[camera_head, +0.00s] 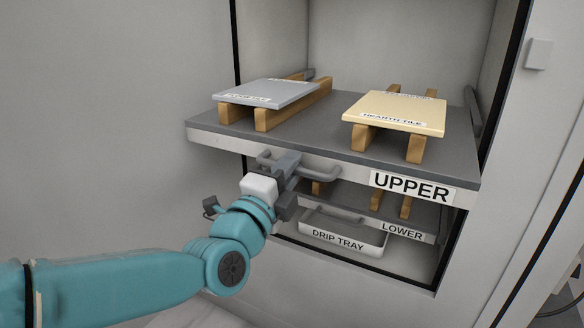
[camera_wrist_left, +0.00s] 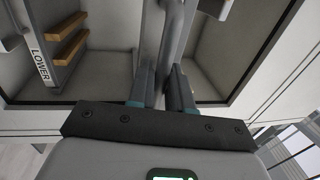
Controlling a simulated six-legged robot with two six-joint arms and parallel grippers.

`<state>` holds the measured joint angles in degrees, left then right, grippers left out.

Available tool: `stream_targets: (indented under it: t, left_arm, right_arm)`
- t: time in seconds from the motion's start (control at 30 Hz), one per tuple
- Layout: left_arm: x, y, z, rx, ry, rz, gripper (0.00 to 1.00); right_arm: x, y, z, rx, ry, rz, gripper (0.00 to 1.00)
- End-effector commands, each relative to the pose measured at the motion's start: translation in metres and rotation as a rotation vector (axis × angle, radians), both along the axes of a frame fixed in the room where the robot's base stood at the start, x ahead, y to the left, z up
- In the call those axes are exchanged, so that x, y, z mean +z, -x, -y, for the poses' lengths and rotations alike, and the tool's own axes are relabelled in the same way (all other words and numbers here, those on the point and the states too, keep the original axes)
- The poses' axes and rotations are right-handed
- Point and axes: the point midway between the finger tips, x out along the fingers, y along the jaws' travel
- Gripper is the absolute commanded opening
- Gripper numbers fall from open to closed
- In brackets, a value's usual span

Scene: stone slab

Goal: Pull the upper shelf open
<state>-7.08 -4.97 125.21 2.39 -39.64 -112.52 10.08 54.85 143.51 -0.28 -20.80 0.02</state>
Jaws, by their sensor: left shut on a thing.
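The upper shelf (camera_head: 335,148) is a dark grey slab with a light front edge and an "UPPER" label (camera_head: 411,188). It sticks out in front of the cabinet opening. A grey bar handle (camera_head: 318,172) runs below its front edge. My left gripper (camera_head: 286,162) is shut on the left part of this handle. In the left wrist view the two fingers (camera_wrist_left: 160,88) stand on either side of the bar (camera_wrist_left: 172,45). The fingers hide part of the handle. My right gripper is not in view.
A grey tile (camera_head: 268,93) and a cream hearth tile (camera_head: 396,112) rest on wooden bars on the upper shelf. Below are the lower shelf (camera_head: 402,231) and a white drip tray (camera_head: 343,236). Cabinet walls (camera_head: 400,40) stand at the sides and back.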

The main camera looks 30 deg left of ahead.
Motion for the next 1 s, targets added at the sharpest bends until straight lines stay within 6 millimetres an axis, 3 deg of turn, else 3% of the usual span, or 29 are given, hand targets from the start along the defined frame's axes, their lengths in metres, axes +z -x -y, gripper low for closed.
stream_targets:
  t: [0.13,0.17,0.2,0.5,0.63,1.0]
  left_arm:
    - [0.0,0.001,0.0,0.0,0.001,-0.001,0.0]
    - [0.0,0.001,0.0,0.0,0.001,-0.001,0.26]
    - [0.0,0.001,0.0,0.0,0.001,-0.001,0.36]
    - [0.0,0.002,0.0,0.0,0.0,0.0,0.36]
    - [-0.002,0.014,-0.001,0.0,0.001,0.001,0.36]
    - [-0.018,0.108,-0.004,0.001,0.0,0.003,0.36]
  right_arm:
    - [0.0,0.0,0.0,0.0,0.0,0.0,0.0]
    - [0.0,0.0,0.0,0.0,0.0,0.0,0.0]
    - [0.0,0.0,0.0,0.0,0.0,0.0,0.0]
    - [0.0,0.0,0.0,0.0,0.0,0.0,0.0]
    - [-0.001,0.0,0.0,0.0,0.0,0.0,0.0]
    - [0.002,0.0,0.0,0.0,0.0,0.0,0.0]
